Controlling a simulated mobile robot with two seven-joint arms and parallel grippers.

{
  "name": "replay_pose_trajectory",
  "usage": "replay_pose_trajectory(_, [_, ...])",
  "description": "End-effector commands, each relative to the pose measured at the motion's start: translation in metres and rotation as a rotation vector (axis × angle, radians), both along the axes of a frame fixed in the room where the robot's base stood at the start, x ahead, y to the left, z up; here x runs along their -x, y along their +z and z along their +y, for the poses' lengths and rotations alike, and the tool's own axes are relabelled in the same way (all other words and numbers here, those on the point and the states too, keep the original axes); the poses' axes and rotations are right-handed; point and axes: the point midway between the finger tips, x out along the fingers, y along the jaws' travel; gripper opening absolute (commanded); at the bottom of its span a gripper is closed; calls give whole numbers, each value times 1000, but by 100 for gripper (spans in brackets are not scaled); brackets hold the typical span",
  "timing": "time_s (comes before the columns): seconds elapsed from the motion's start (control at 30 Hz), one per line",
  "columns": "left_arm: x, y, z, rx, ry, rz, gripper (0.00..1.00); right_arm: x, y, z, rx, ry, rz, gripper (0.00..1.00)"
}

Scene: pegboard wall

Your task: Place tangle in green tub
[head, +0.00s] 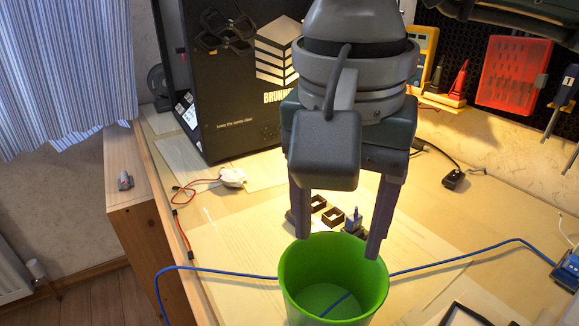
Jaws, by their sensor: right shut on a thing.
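The green tub (284,292) stands upright on the table, front centre. My right gripper (340,246) comes down from above, pointing at the tub's mouth, with its fingertips over the far part of the rim. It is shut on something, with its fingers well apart. Dark square loops (333,215) and a small blue piece (353,219) show between the fingers. I take the loops to be the tangle, but cannot tell whether they are gripped or lie behind on the table. A blue strip shows at the tub's bottom. My left gripper is not in view.
A blue cable (450,262) runs across the table on both sides of the tub to a blue box (566,271). A large black case (235,90) stands behind left. A white lump (232,177) with red wire lies left. Tools hang on the right wall.

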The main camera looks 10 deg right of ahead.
Motion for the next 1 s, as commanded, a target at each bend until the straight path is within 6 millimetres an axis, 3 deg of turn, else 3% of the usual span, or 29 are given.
replay_pose_trajectory(0.03, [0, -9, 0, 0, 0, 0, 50, 0, -12, 0, 0, 0, 2, 0])
replay_pose_trajectory(0.3, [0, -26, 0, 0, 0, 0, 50, 0, -39, 0, 0, 0, 1, 0])
replay_pose_trajectory(0.8, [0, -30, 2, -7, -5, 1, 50, 0, -46, 0, 0, 1, 0, 0])
replay_pose_trajectory(0.83, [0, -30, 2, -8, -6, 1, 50, 0, -46, 0, 0, 0, 0, 70])
replay_pose_trajectory(1.0, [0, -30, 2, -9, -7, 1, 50, 0, -46, 0, 0, 0, 0, 89])
